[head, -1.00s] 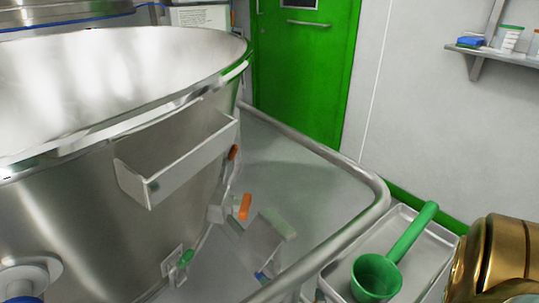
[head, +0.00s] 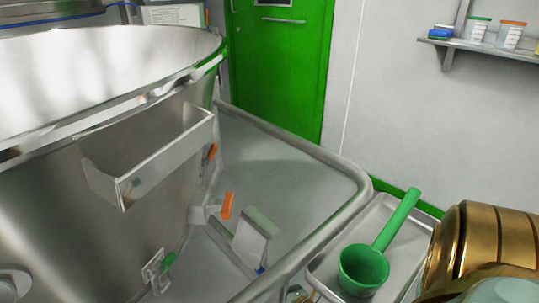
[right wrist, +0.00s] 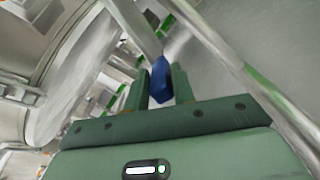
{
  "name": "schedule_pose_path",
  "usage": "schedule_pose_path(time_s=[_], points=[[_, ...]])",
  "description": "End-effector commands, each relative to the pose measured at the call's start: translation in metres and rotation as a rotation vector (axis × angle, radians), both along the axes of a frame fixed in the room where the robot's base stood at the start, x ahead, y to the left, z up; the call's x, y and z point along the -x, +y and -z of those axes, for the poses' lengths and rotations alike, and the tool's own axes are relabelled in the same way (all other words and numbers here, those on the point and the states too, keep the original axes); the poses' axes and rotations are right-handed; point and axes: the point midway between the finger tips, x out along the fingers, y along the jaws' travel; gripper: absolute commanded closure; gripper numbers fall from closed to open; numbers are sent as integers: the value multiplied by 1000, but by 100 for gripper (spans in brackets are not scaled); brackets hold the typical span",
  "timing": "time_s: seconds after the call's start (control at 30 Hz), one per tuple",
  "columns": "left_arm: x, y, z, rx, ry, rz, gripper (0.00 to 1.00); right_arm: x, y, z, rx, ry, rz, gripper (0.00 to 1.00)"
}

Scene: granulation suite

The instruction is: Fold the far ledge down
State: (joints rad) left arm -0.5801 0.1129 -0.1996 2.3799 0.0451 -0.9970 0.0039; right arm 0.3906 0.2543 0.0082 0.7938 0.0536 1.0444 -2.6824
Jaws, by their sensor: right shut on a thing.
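In the right wrist view my right gripper (right wrist: 158,78) has its two green fingers on either side of a blue tab (right wrist: 160,82) and is shut on it. The tab sits at the end of a grey metal bar (right wrist: 132,22). In the head view a grey trough-like ledge (head: 165,158) sticks out from the steel tank's side. A smaller grey plate (head: 250,240) stands tilted lower down, with a small blue piece (head: 260,270) below it. I cannot tell which of these is the far ledge. My right gripper's fingers and my left gripper are outside the head view.
A steel tank (head: 60,220) fills the left. A thick tubular rail (head: 300,148) curves around it. Orange tabs (head: 227,206) and a green tab (head: 168,262) sit near the tank. A green scoop (head: 364,268) lies in a metal tray (head: 408,240) at right. A wall shelf (head: 480,47) holds tubs.

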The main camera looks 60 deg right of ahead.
Motion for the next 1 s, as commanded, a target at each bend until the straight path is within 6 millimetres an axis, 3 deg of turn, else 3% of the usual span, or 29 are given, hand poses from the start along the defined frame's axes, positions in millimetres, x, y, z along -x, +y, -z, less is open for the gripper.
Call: schedule_pose_path(time_s=[0.27, 0.3, 0.37, 0.73, 0.87, 1.0], points=[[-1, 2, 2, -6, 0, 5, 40, 3, -1, 4, -4, 11, 3, 100], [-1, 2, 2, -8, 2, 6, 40, 3, -1, 4, -4, 12, 3, 72], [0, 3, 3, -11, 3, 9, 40, 3, -1, 4, -4, 11, 2, 58], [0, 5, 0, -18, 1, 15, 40, 7, 1, 1, -2, 4, 1, 58], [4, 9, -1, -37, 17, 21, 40, 29, 7, -1, -4, 4, 3, 58], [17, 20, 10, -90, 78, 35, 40, 65, 16, -1, -4, 5, 2, 58]])
